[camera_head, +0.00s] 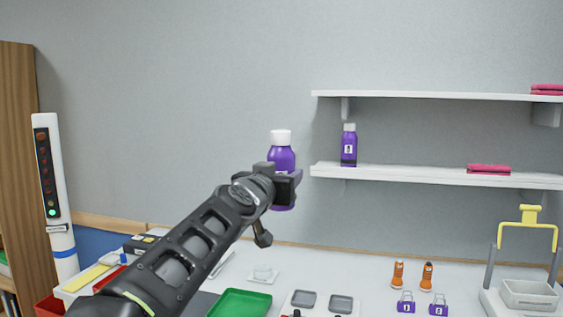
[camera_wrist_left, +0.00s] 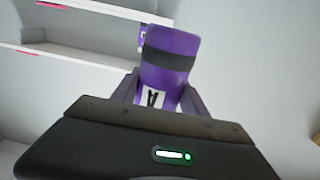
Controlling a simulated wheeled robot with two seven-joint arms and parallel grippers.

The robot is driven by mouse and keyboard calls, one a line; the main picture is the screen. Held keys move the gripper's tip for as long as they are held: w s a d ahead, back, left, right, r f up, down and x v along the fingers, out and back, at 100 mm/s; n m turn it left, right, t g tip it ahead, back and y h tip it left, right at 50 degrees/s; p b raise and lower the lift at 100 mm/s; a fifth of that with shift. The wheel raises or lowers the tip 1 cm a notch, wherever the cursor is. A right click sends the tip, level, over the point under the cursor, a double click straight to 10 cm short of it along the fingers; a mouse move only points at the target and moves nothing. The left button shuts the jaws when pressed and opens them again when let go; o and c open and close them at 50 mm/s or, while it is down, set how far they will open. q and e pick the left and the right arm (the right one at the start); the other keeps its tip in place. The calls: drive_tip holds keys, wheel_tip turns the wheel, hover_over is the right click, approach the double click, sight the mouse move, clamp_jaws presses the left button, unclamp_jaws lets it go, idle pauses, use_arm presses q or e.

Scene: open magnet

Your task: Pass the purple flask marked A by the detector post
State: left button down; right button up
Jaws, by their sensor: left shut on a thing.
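In the head view the same flask (camera_head: 281,159) has a white cap and is upright in the air above the table. My left gripper (camera_head: 284,180) is shut on it; the gripper also shows in the left wrist view (camera_wrist_left: 160,95). The detector post (camera_head: 55,190) is a white column at the far left, with a dark light panel and a green light lit at its bottom. The flask is well to the right of it. My right gripper is not in view.
A second purple flask (camera_head: 349,146) stands on the lower shelf (camera_head: 400,173), beside folded pink cloths (camera_head: 489,169). Air between flask and post is clear.

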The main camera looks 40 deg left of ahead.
use_arm(q)
drive_tip(key=w+d+f, duration=0.3)
drive_tip(key=w+f, duration=0.2)
drive_tip(key=f, duration=0.7)
drive_tip(key=w+d+f, duration=0.2)
drive_tip(key=w+f, duration=0.4)
drive_tip(key=f, duration=0.5)
drive_tip(key=d+f+m+t+h, duration=0.1)
drive_tip(key=d+f+h, duration=0.3)
drive_tip(key=d+f, duration=0.7)
drive_tip(key=d+f+m+h, duration=0.3)
drive_tip(key=d+f, duration=0.8)
drive_tip(key=d, duration=0.5)
drive_tip(key=shift+s+m+t+h, duration=0.2)
drive_tip(key=shift+m+t+h, duration=0.2)
drive_tip(key=shift+m, duration=0.2)
drive_tip(key=shift+a, duration=0.15)
